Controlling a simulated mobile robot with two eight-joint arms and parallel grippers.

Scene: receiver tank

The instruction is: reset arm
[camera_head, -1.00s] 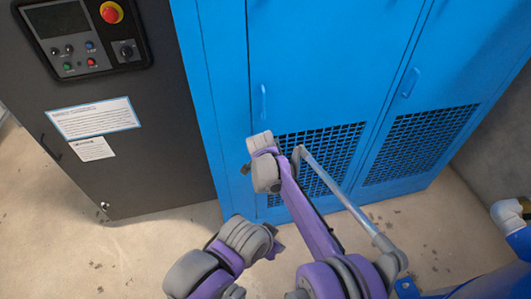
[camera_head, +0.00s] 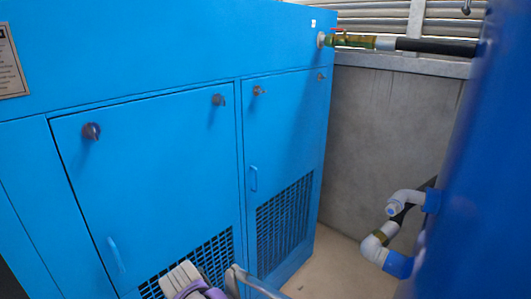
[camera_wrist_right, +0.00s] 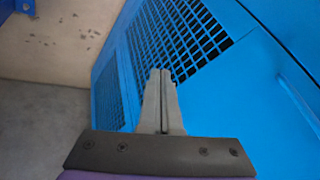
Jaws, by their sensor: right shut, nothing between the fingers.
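My right gripper (camera_wrist_right: 162,75) is shut and empty in the right wrist view, with its fingertips in front of the blue cabinet's grille (camera_wrist_right: 178,40). In the head view a grey and purple part of my arm shows at the bottom edge, in front of the cabinet (camera_head: 150,160). My left gripper is not in either current view.
Blue cabinet doors with small handles (camera_head: 253,179) fill the left and middle. A blue tank (camera_head: 490,170) stands at the right, with white pipe elbows (camera_head: 378,243) beside it. A grey wall (camera_head: 385,125) is behind. Bare floor (camera_head: 335,270) shows between them.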

